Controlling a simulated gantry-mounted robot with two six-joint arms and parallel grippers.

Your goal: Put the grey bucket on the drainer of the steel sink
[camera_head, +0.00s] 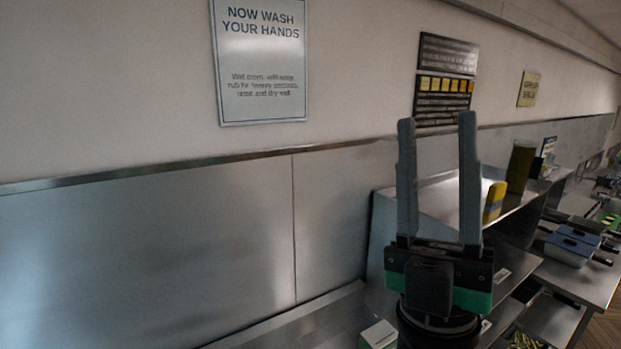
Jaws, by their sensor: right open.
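My right gripper (437,180) stands upright right of the middle, its two grey fingers pointing up and spread apart with nothing between them. Behind the fingers are the steel wall panel and a shelf. The grey bucket is not in view. The sink and its drainer cannot be made out; only a strip of steel surface (300,325) shows at the bottom, left of my right gripper. My left gripper is not in view.
A steel shelf (415,198) holds a yellow item (494,201) and a dark olive container (520,168). A small white and green box (378,335) sits at the bottom. Blue-lidded pans (571,247) stand on the right counter. A hand-washing sign (260,60) hangs on the wall.

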